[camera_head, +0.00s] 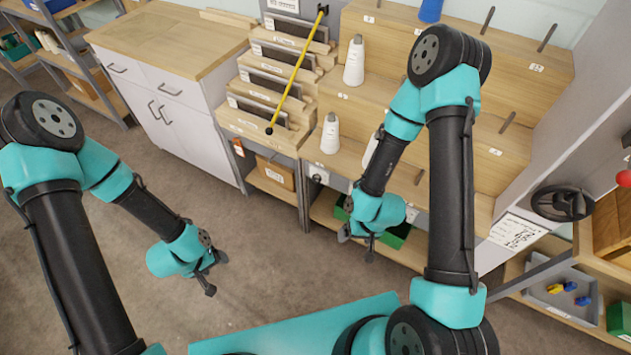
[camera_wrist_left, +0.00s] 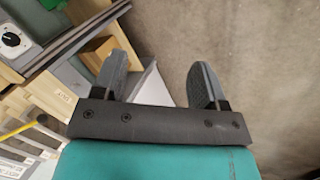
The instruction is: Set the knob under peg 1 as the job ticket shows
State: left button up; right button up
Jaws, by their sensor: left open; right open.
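A small dial knob (camera_head: 318,178) sits on the front of the wooden rack, below the lower-left white cone (camera_head: 330,135). In the left wrist view the knob (camera_wrist_left: 11,39) is black on a white face, at the upper left. Its exact setting is too small to read. A white printed sheet (camera_head: 516,232) at the right of the rack may be the job ticket; its text is not legible. My left gripper (camera_head: 216,274) is open and empty over the floor, left of and lower than the knob. My right gripper (camera_head: 357,247) is open in front of the rack.
A wooden-topped cabinet (camera_head: 165,40) stands at the back left. A yellow rod (camera_head: 297,72) slants across the stepped rack slots. A black handwheel (camera_head: 562,203) and a grey tray (camera_head: 563,290) are at the right. Open floor (camera_head: 265,250) lies between my arms.

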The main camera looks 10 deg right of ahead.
aim_at(316, 180)
pick_arm(q)
jog(key=w+d+f+n+t+h, duration=0.2)
jog(key=w+d+f+n+t, duration=0.1)
jog(key=w+d, duration=0.35)
jog(key=w+d+f+n+t+h, duration=0.1)
jog(key=w+d+f+n+t, duration=0.2)
jog(key=w+d, duration=0.35)
jog(key=d+n+t+h, duration=0.5)
jog(key=d+n, duration=0.4)
jog(key=d, duration=0.4)
jog(key=shift+s+r+h, duration=0.15)
jog(key=shift+r+h, duration=0.15)
jog(key=shift+r, duration=0.05)
jog(key=shift+d, duration=0.15)
jog(key=x, duration=1.7)
jog(key=shift+w, duration=0.25)
jog(key=c, duration=0.9)
